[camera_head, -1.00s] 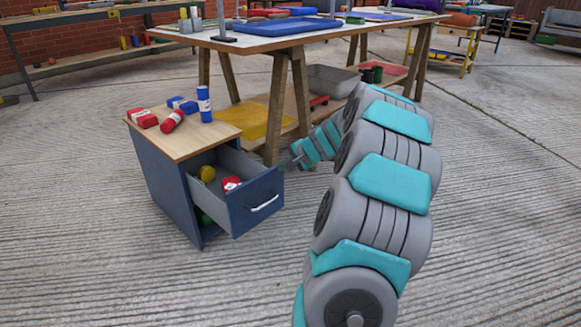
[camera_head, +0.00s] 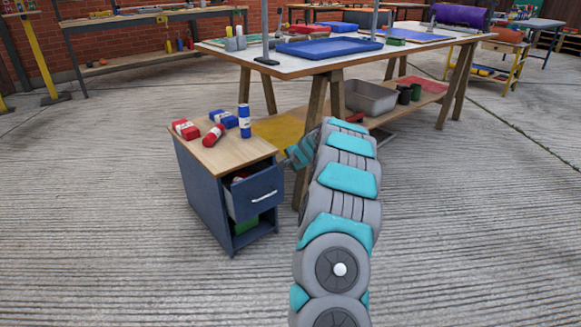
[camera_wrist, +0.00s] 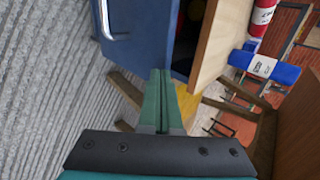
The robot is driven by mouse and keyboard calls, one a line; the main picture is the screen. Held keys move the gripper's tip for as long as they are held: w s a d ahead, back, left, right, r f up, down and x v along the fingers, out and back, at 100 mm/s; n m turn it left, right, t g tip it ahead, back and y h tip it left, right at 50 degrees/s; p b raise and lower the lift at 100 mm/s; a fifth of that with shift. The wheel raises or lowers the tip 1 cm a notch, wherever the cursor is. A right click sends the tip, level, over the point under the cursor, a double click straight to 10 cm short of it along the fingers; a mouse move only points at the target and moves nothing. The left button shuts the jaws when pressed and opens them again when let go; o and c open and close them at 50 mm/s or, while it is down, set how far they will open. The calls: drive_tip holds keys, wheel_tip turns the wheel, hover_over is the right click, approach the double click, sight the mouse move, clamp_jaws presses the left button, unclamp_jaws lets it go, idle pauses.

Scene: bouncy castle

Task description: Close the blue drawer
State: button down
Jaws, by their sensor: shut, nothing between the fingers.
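The blue drawer (camera_head: 255,194) is the top drawer of a small blue cabinet (camera_head: 201,188) with a wooden top (camera_head: 228,152). It stands partly open, with a narrow dark gap behind its front and a bit of something red inside. Its pale handle (camera_head: 265,196) faces forward; in the wrist view the handle (camera_wrist: 112,24) is at the upper left. My gripper (camera_head: 286,163) is at the right side of the drawer front, partly hidden by my arm. In the wrist view its green fingers (camera_wrist: 160,74) are together and empty, at the drawer front's edge; I cannot tell whether they touch it.
The concrete floor in front is clear.

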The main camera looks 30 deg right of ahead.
drive_tip(key=shift+w+a+p, duration=0.15)
drive_tip(key=shift+w+p, duration=0.3)
drive_tip(key=shift+w, duration=0.95)
drive_tip(key=shift+s, duration=0.1)
